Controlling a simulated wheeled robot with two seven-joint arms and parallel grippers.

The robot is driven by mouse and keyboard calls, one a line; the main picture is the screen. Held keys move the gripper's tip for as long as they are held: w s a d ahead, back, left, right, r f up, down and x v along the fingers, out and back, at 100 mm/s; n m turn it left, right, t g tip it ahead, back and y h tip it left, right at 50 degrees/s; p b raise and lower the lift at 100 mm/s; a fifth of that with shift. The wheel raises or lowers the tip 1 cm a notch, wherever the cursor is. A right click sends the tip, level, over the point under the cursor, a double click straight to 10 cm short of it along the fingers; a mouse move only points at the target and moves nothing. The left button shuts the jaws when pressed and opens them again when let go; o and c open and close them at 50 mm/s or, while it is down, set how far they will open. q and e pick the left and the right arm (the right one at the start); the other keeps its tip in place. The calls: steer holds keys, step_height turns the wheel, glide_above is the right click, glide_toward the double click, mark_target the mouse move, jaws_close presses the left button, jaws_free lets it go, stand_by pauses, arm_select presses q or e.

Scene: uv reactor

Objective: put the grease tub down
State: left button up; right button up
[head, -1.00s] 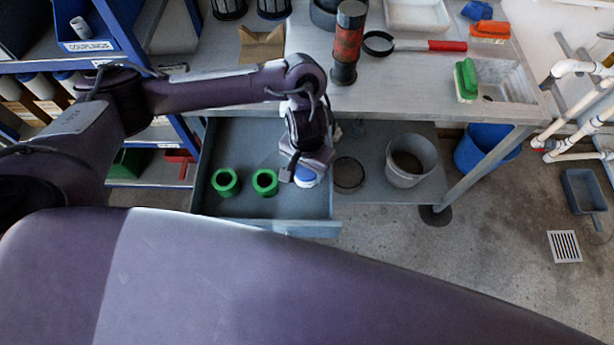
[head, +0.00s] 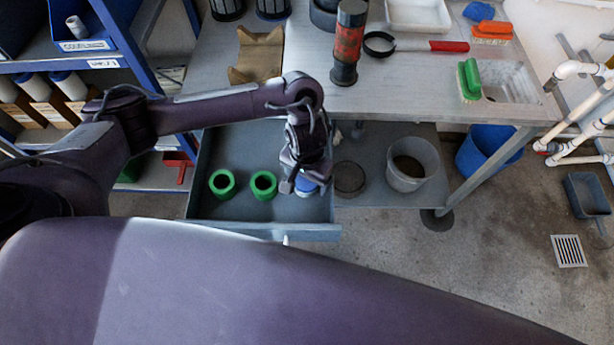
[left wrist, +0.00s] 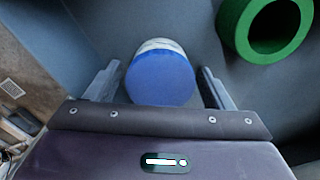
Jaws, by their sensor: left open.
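The grease tub, with a blue lid (left wrist: 160,80) and a whitish body, stands in the open drawer (head: 235,205) near its right side. In the head view my gripper covers most of it and only part of the blue tub (head: 305,186) shows. My left gripper (head: 300,186) is open over the tub. In the left wrist view the left gripper's fingers (left wrist: 161,88) stand on either side of the tub, with a gap visible at both sides. My right gripper is not in view.
Two green rings (head: 222,183) (head: 263,185) lie in the drawer left of the tub. The drawer sticks out below the workbench (head: 400,85). A grey bucket (head: 412,163) and a dark round mesh item (head: 349,178) sit on the lower shelf to the right.

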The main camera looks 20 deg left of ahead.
arm_select(q)
steer(key=shift+r, duration=0.15)
step_height(320, 180, up, 11)
steer(key=p, duration=0.5)
steer(key=shift+p, duration=0.3)
steer(key=shift+r, duration=0.55)
